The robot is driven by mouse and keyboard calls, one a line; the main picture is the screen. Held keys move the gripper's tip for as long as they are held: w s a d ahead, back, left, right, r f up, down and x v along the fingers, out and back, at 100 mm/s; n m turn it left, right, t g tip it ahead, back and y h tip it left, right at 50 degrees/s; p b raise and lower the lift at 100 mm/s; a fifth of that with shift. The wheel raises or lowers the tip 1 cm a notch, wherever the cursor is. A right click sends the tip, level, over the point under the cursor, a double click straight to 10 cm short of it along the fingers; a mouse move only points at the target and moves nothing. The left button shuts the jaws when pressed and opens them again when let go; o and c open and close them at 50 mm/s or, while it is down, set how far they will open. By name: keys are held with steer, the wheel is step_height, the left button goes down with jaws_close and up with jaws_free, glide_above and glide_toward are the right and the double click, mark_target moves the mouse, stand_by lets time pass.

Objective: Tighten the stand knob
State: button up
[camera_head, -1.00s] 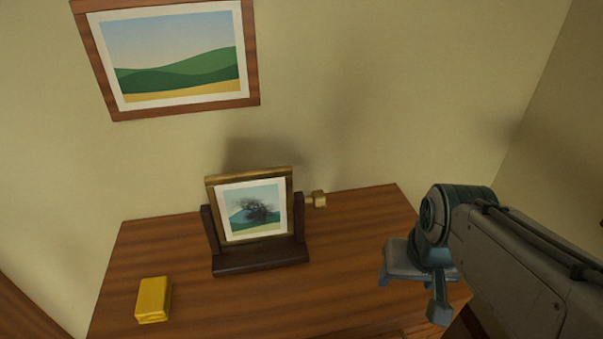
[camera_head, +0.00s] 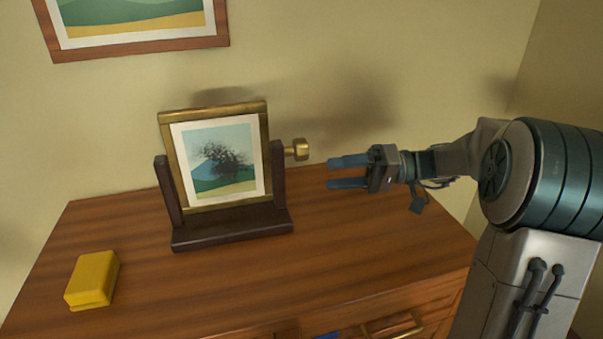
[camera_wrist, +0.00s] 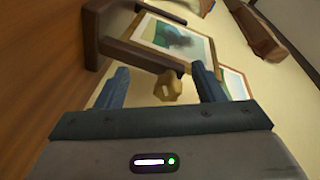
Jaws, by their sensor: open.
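The stand knob (camera_head: 297,150) is a brass knob on a short shaft at the right side of a dark wooden stand (camera_head: 232,232).
The stand is on a wooden dresser (camera_head: 340,250) with a brass-handled drawer at the front. A yellow block (camera_head: 92,280) lies at the left. A framed landscape (camera_head: 135,25) hangs on the wall behind. The dresser top in front of the stand is clear.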

mark_target(301, 149)
steer(key=w+d+n+t+y+b, duration=0.1)
steer(key=w+d+n+y+b, duration=0.15)
steer(key=w+d+y, duration=0.2)
steer(key=shift+h, duration=0.25)
steer(key=x, duration=0.4)
steer(key=b+x, duration=0.1)
steer(key=x, duration=0.7)
steer(key=shift+w+a+f+b, duration=0.15)
steer(key=shift+a+b, duration=0.25)
steer(key=shift+a, duration=0.05)
steer(key=c, duration=1)
